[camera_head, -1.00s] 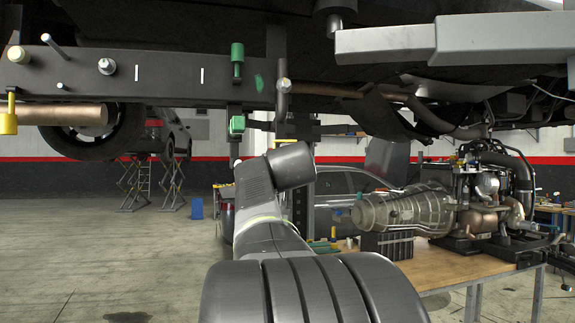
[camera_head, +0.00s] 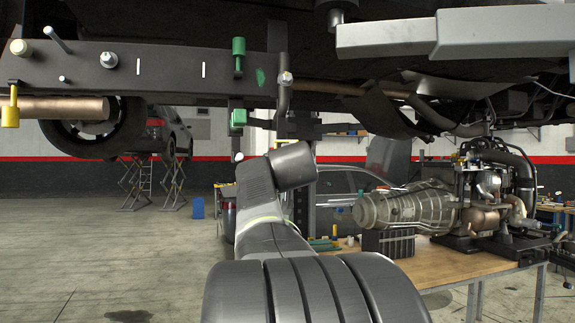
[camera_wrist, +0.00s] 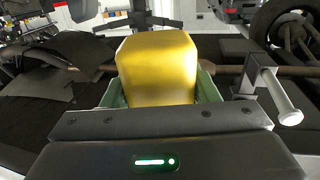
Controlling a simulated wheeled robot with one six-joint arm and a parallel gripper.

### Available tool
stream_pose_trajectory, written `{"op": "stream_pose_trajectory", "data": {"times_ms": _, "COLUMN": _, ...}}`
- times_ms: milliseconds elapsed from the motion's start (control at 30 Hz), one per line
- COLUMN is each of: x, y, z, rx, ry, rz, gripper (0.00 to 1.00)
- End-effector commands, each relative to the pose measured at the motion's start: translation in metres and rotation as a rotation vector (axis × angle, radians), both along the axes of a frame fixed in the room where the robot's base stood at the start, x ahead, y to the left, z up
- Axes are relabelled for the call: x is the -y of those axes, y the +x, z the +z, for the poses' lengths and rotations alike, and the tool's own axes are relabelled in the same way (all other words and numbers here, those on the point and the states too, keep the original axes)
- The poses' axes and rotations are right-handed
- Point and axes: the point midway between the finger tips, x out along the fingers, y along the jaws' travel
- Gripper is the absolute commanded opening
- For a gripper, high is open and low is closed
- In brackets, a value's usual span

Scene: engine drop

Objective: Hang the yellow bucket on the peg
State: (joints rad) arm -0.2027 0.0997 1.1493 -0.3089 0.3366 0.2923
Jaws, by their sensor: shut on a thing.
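In the wrist view, a large yellow blocky body, which I take as the yellow bucket (camera_wrist: 158,62), sits between the green fingers of my gripper (camera_wrist: 160,90). The gripper is shut on it. Its handle and the exact grip are hidden. In the head view, my grey arm hides the gripper and the held bucket. A pale-tipped peg (camera_wrist: 285,105) on a dark bracket stands right of the bucket in the wrist view, apart from it. In the head view, pegs stick out of the dark beam, one thin silver (camera_head: 56,39) and one cream-tipped (camera_head: 20,47).
A small yellow piece (camera_head: 10,112) and green pieces (camera_head: 238,117) hang at the dark beam (camera_head: 165,70). The vehicle underside is close overhead. A grey lift arm (camera_head: 450,35) is at upper right. An engine (camera_head: 410,208) rests on a wooden table (camera_head: 450,264).

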Motion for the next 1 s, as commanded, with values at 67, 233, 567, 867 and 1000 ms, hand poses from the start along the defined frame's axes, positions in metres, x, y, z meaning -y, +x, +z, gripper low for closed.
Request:
{"op": "stream_pose_trajectory", "data": {"times_ms": 67, "x": 0.0, "y": 0.0, "z": -0.0019, "rx": 0.001, "ry": 0.0, "rz": 0.0, "gripper": 0.31}}
{"op": "stream_pose_trajectory", "data": {"times_ms": 233, "x": 0.0, "y": 0.0, "z": -0.0013, "rx": 0.001, "ry": 0.0, "rz": 0.0, "gripper": 0.31}}
{"op": "stream_pose_trajectory", "data": {"times_ms": 567, "x": 0.0, "y": 0.0, "z": -0.0013, "rx": 0.001, "ry": 0.0, "rz": 0.0, "gripper": 0.7}}
{"op": "stream_pose_trajectory", "data": {"times_ms": 867, "x": 0.0, "y": 0.0001, "z": -0.0018, "rx": 0.0, "ry": 0.0, "rz": 0.0, "gripper": 0.8}}
{"op": "stream_pose_trajectory", "data": {"times_ms": 1000, "x": 0.0004, "y": -0.0053, "z": -0.0022, "rx": 0.001, "ry": 0.0, "rz": 0.0, "gripper": 0.8}}
